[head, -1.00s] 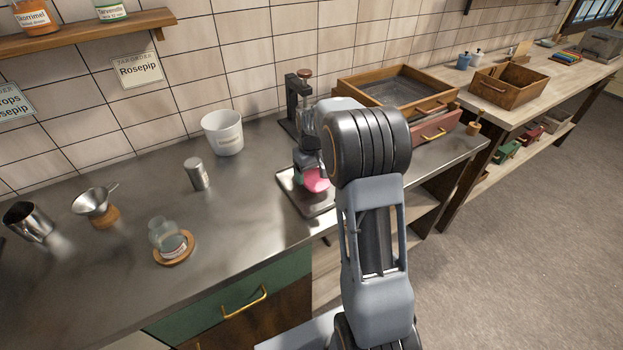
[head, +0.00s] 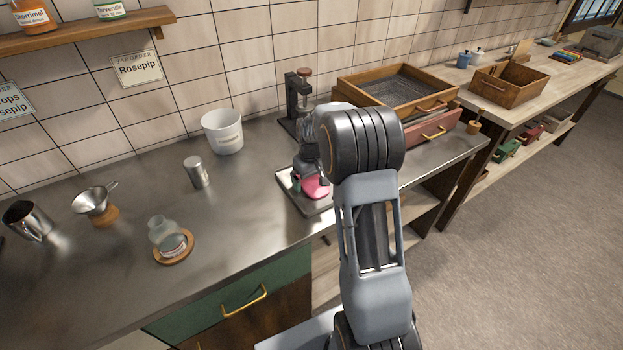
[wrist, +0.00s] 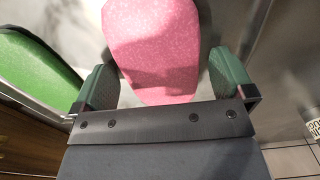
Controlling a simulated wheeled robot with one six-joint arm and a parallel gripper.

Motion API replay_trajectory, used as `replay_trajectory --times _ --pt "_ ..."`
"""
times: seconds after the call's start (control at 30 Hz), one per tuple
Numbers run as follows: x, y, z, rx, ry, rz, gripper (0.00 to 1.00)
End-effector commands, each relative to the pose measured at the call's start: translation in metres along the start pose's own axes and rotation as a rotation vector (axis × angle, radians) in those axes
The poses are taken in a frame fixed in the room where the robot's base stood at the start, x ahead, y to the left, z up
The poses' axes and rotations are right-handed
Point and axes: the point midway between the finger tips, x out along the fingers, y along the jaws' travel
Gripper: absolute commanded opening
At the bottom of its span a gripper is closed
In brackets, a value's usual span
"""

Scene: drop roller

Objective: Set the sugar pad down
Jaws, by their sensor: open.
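In the wrist view the pink pad (wrist: 152,45) fills the upper middle. My gripper (wrist: 165,78) is open, with one green finger on each side of the pad; a gap shows at least on the right. In the head view my arm hides part of the pad and most of my gripper.
A green pad-like piece (wrist: 32,70) shows at the wrist view's left. A press (head: 298,95) stands behind the tray. A white bucket (head: 222,132), a steel shaker (head: 196,172) and a glass jar (head: 167,236) on a wooden coaster stand to the left. Wooden sieve tray (head: 395,88) lies behind my arm.

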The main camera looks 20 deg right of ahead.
Motion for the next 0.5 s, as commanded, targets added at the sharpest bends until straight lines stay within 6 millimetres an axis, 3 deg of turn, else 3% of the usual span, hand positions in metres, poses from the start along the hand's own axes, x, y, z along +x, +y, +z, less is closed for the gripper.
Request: replay_trajectory --times 0.23,0.5 --pt "-0.015 0.0 -0.001 0.0 0.004 0.001 1.0" --pt "-0.066 0.0 -0.001 0.0 0.004 0.001 1.0"
